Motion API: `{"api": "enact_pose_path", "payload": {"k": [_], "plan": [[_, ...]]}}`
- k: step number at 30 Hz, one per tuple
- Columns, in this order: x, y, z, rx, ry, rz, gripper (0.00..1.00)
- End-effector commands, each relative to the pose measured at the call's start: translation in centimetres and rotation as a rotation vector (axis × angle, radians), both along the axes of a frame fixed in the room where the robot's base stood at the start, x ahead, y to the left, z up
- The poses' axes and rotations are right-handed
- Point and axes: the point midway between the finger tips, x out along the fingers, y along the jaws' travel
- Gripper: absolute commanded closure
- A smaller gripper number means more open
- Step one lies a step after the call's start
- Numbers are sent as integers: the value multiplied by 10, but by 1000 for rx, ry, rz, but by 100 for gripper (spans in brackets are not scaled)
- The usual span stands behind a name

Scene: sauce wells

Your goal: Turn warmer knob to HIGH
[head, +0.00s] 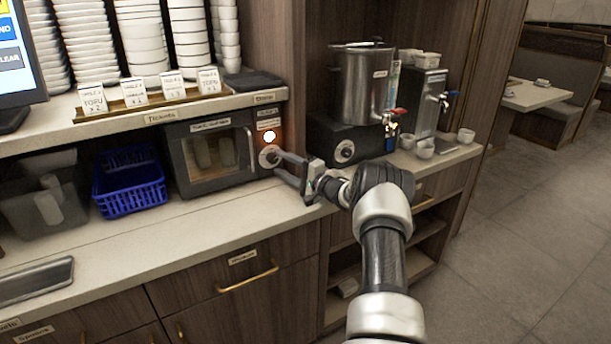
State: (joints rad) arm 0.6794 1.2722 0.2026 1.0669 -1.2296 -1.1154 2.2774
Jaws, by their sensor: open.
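The warmer (212,152) is a dark box with a glass door and a vertical handle, standing on the counter under the shelf. Its round knob (268,156) is on the panel at the right end, below a lit orange-white lamp (269,136). The knob's setting is too small to read. My gripper (276,163) reaches in from the right with its two fingers apart at the knob's right side. The fingertips are close to the knob; I cannot tell whether they touch it. Nothing else shows between the fingers.
A metal urn (362,84) on a black base with another knob (345,151) stands to the right, with small cups (425,148) nearby. The front counter (150,238) is mostly clear.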

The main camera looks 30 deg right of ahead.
Motion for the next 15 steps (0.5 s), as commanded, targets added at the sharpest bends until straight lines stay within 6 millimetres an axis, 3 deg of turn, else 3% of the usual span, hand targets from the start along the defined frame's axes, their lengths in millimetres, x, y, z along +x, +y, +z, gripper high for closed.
{"api": "enact_pose_path", "payload": {"k": [15], "plan": [[-112,-48,-8,2,1,-3,53]]}}
